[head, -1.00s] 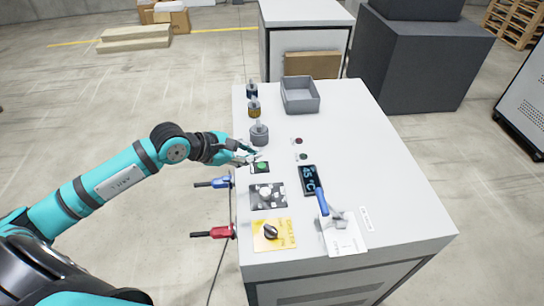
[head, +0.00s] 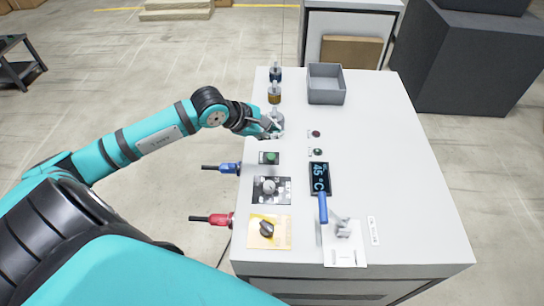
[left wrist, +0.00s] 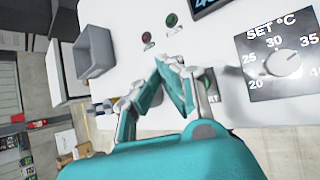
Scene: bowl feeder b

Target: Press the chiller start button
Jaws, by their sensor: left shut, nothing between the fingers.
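The chiller start button is a green button (head: 270,157) on a small black plate near the left edge of the white cabinet top. My left gripper (head: 277,130) is shut and empty, just beyond the button in the head view and apart from it. In the left wrist view my gripper's fingertips (left wrist: 172,63) are together above the white top. There the fingers and hand hide most of the button plate. My right gripper is not in view.
A temperature dial (head: 269,188), yellow plate with black knob (head: 267,229), display (head: 319,178) and blue-handled lever (head: 323,207) lie nearer. Red (head: 222,219) and blue (head: 229,168) handles stick out left. A grey bin (head: 326,84) and several fittings stand farther back.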

